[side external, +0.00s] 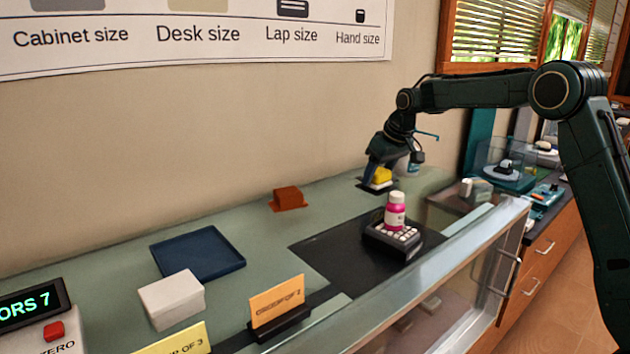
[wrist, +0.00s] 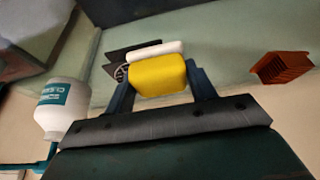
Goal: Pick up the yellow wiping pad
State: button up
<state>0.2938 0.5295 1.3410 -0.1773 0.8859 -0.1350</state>
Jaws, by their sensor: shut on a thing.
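The yellow wiping pad (side external: 382,174) is at the far end of the counter in the side view, by the wall. In the wrist view the yellow pad (wrist: 158,77) sits between the two fingers of my gripper (wrist: 160,88). My gripper (side external: 381,172) points down and is shut on the pad. A white piece (wrist: 155,53) lies just beyond the pad, and a dark item with a round pattern (wrist: 121,72) is beside it. I cannot tell whether the pad touches the surface below.
A white bottle with a teal label (wrist: 62,108) stands near my gripper. An orange-brown block (side external: 287,198), blue tray (side external: 197,252) and white box (side external: 171,298) are on the counter.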

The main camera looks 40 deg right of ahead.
aim_at(379, 170)
jog(key=shift+r, duration=0.15)
jog(key=shift+r, duration=4.85)
jog(key=shift+d, duration=0.1)
jog(key=w+d+f, duration=0.1)
jog(key=w+d, duration=0.2)
jog(key=shift+f, duration=0.4)
jog(key=shift+f, duration=0.1)
jog(key=shift+a+f, duration=0.1)
jog(key=shift+f, duration=2)
